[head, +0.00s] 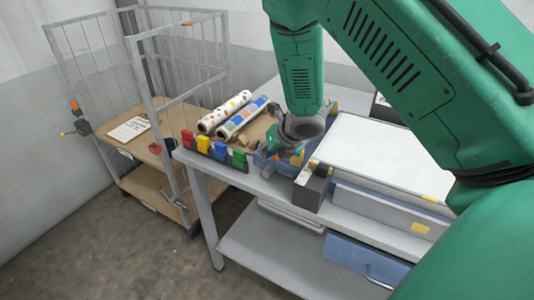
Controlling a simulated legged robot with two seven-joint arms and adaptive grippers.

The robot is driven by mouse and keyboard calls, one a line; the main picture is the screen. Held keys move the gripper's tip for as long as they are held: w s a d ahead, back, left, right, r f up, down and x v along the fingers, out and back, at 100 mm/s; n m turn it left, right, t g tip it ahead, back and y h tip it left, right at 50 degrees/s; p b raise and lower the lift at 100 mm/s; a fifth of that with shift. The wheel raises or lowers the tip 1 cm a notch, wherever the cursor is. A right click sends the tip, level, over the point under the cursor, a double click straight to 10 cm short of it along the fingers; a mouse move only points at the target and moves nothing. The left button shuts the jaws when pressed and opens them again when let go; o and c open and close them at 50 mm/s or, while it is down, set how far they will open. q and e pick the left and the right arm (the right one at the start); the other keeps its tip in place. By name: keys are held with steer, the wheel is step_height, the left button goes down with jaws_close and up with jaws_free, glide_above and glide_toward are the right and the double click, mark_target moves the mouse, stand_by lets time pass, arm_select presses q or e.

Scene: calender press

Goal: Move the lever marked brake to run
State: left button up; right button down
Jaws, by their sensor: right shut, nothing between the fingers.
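My right gripper (276,148) hangs down from the green arm, low over the table just left of the white-topped press (375,150). Its fingers are shut and nothing shows between them. It is close to a blue part (262,160) and the dark end block (312,187) of the press; whether it touches either cannot be told. No lever with a readable brake or run marking shows. My left gripper is out of view.
Red, yellow, blue and green clips (221,151) line the front left edge of the grey table (197,168). Two patterned rolls (240,118) lie behind them. The wire cage trolley (150,190) stands left, carrying a paper sheet (129,129).

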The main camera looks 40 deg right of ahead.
steer(key=shift+d, duration=0.1)
stand_by(0.5)
steer(key=shift+r+p, duration=0.65)
steer(key=shift+r, duration=0.15)
